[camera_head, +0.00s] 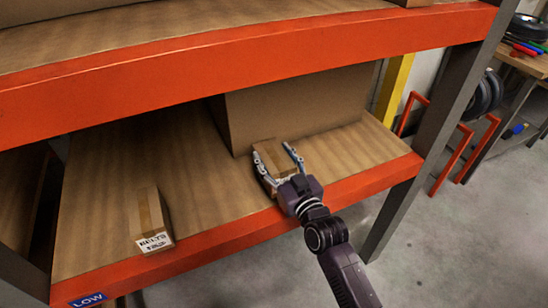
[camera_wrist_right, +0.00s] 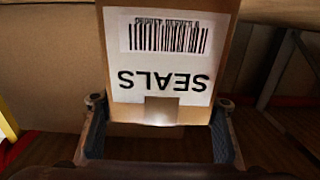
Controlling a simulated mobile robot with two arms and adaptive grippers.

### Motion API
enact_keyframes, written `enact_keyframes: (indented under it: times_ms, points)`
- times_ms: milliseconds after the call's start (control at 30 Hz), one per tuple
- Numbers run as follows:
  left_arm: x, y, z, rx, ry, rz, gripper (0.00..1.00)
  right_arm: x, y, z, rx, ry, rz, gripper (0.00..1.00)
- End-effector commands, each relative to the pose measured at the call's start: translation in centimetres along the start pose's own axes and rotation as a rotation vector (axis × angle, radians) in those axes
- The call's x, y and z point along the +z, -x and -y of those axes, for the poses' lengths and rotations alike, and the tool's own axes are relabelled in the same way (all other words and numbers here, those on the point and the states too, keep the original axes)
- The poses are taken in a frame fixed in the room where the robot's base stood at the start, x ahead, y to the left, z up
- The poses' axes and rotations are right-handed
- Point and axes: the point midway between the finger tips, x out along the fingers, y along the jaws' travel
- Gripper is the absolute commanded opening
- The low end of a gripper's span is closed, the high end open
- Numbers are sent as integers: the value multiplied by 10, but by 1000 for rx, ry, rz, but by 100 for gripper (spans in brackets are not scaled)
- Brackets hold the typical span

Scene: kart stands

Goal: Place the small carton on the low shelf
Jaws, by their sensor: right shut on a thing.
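A small brown carton (camera_head: 270,155) is between the fingers of my right gripper (camera_head: 277,165), which is shut on it, over the right part of the low shelf (camera_head: 105,180). In the right wrist view the carton (camera_wrist_right: 172,112) shows a white label reading SEALS, upside down, with a barcode. The finger pads of my right gripper (camera_wrist_right: 158,140) flank its lower part. I cannot tell whether the carton touches the shelf board. My left gripper is not in view.
A second small carton (camera_head: 150,215), labelled BELTS, stands on the low shelf at the left. A large box (camera_head: 290,105) stands behind the held carton. The orange upper shelf beam (camera_head: 240,60) runs above. The board between the small cartons is clear.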

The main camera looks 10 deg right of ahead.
Motion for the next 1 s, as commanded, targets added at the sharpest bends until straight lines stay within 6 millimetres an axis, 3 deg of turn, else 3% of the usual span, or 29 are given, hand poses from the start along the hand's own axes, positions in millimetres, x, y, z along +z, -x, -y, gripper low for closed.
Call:
enact_keyframes:
  times_ms: [400,433,567,900,1000]
  points:
    - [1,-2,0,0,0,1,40,4,0,0,1,0,-6,14]
    - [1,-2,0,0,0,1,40,6,0,0,0,0,-1,57]
    - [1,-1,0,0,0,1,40,5,0,0,0,0,-1,71]
    - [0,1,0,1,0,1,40,1,0,0,0,-1,-2,71]
    - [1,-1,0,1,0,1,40,4,9,0,1,0,1,71]
